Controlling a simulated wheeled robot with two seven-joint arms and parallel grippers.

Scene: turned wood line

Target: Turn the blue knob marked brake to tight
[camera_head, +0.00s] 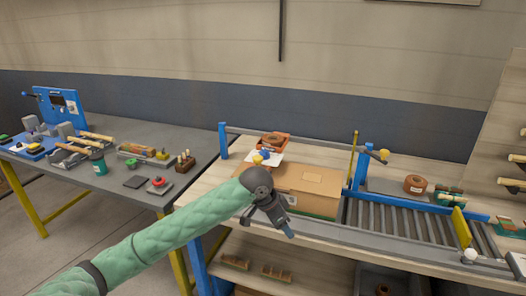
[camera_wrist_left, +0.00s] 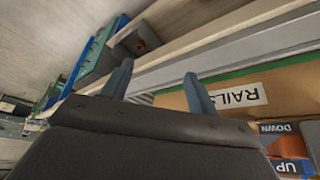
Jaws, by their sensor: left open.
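My left gripper (camera_head: 288,232) hangs in front of a cardboard box on the wooden bench, with nothing seen in its jaws. In the left wrist view its two blue-grey fingers (camera_wrist_left: 158,82) are spread apart. No knob with a readable brake mark shows in either view. A small blue part (camera_head: 265,153) sits by a white sheet behind the gripper's wrist, too small to identify. Yellow knobs show beside the wrist (camera_head: 258,160) and on the right post (camera_head: 384,154). My right gripper is out of view.
The left wrist view shows a RAILS label (camera_wrist_left: 240,96) and blue DOWN label (camera_wrist_left: 276,128). A roller conveyor (camera_head: 400,215) lies right. A grey table (camera_head: 130,197) with tools stands left.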

